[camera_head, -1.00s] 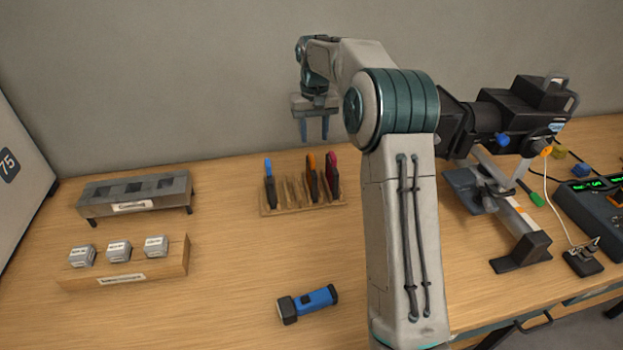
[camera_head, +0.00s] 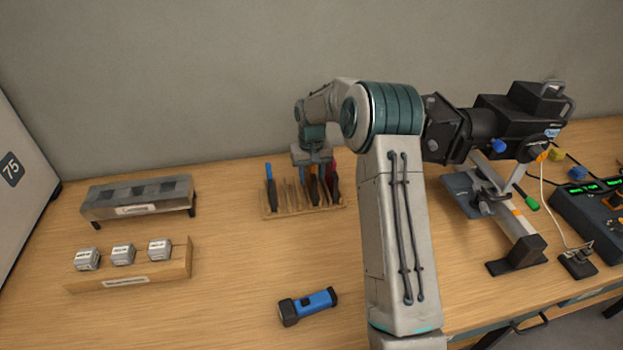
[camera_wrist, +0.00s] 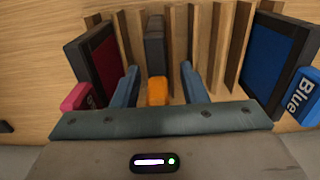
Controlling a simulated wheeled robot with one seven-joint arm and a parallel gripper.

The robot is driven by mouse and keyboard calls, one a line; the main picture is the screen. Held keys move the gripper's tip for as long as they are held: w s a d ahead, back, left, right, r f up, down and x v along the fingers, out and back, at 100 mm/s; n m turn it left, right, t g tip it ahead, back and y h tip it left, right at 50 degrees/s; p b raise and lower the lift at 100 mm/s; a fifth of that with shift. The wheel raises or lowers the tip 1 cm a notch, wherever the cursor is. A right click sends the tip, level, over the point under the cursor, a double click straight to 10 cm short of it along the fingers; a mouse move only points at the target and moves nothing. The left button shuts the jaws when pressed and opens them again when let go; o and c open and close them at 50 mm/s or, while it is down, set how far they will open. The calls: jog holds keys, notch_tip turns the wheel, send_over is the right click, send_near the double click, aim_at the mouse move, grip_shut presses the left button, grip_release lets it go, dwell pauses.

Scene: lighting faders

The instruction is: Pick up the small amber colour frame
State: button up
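The small amber colour frame (camera_wrist: 156,90) stands upright in the slotted wooden rack, between a magenta frame and a blue frame. Its orange tab faces my gripper in the wrist view. My gripper (camera_wrist: 157,82) is open, with one blue finger on each side of the amber frame and a gap to it on both sides. In the head view my gripper (camera_head: 317,183) is low over the rack and covers much of the amber frame.
The wooden rack (camera_head: 273,212) also holds the blue frame (camera_head: 270,186) and the magenta frame (camera_wrist: 100,68). A blue flashlight (camera_head: 308,304) lies in front. A spotlight (camera_head: 500,122) stands right. A block holder (camera_head: 182,262) and grey stand (camera_head: 138,205) are left.

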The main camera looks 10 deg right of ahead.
grip_shut()
notch_tip(320, 180, up, 10)
jog(key=shift+b, duration=0.9)
